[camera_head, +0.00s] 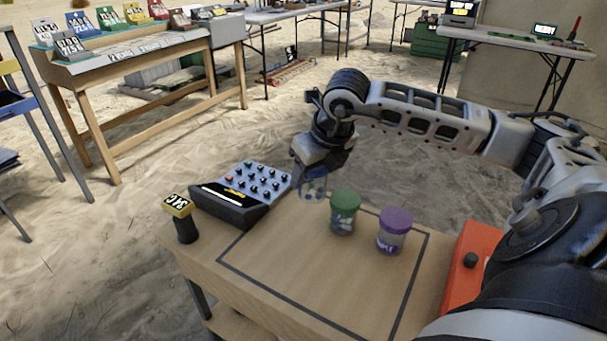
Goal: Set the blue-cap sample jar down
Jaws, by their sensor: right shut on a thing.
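My right gripper (308,166) reaches in from the right and points down at the far edge of the small wooden table (290,268). It is shut on a sample jar (315,190), which shows only in part below the fingers. My left gripper is out of view.
A keypad device (240,194) stands close left of the held jar. A small labelled post (181,218) is at the table's left corner. An orange case (464,266) lies at the right. The front and left of the outlined area are clear.

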